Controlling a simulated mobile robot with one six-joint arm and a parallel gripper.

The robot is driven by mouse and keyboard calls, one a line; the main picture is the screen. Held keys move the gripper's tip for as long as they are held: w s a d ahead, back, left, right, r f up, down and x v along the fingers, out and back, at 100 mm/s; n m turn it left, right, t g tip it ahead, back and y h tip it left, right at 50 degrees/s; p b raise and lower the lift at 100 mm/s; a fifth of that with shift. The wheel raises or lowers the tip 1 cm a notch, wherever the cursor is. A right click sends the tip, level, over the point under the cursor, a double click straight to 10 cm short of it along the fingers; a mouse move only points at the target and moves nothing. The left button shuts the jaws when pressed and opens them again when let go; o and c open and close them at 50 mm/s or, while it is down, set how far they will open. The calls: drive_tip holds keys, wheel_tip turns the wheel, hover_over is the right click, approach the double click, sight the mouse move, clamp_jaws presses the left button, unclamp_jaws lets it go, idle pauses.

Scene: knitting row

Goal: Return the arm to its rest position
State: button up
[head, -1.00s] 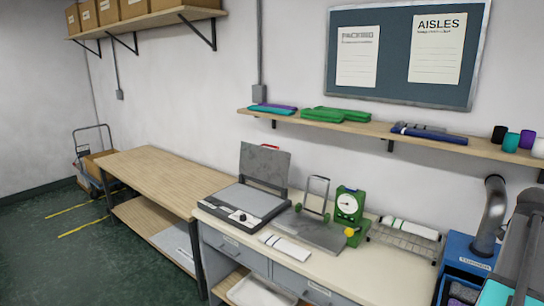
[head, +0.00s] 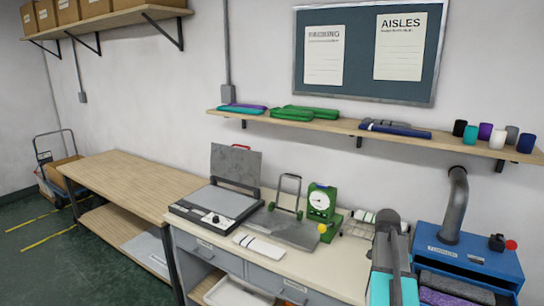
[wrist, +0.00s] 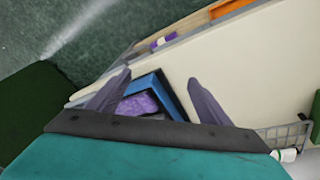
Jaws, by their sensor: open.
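My gripper (wrist: 160,78) shows in the wrist view with its two grey fingers spread apart and nothing between them. It points down past the edge of a cream worktop, above a blue box (wrist: 152,82) with a purple item in it. In the head view, part of my grey and teal arm stands at the lower right, in front of the worktop (head: 325,268). The fingers cannot be made out in the head view. The arm hides part of a wire rack (head: 356,227).
On the worktop are a press with its lid up (head: 215,205), a green dial scale (head: 320,203) and a white folded piece (head: 258,246). A blue machine (head: 480,262) with a grey pipe stands right of my arm.

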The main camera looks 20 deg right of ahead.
drive_tip(key=w+a+f+n, duration=0.3)
drive_tip(key=a+f, duration=0.1)
drive_tip(key=a, duration=0.3)
drive_tip(key=w+a+f+n+t+y, duration=0.1)
drive_tip(key=w+a+f+n, duration=0.1)
drive_tip(key=a+f, duration=0.35)
drive_tip(key=w+a+f+n, duration=0.2)
drive_tip(key=w+a+n, duration=0.1)
drive_tip(key=a, duration=0.6)
drive_tip(key=s+a+f+n+y, duration=0.15)
drive_tip(key=a+f+n, duration=0.35)
drive_tip(key=a, duration=0.7)
drive_tip(key=s+a+f+n, duration=0.2)
drive_tip(key=a+f+n, duration=0.3)
drive_tip(key=a, duration=0.7)
drive_tip(key=s+f+g+b, duration=0.5)
drive_tip(key=s+f+b, duration=0.5)
drive_tip(key=s+f, duration=1.6)
drive_tip(key=shift+f, duration=1.2)
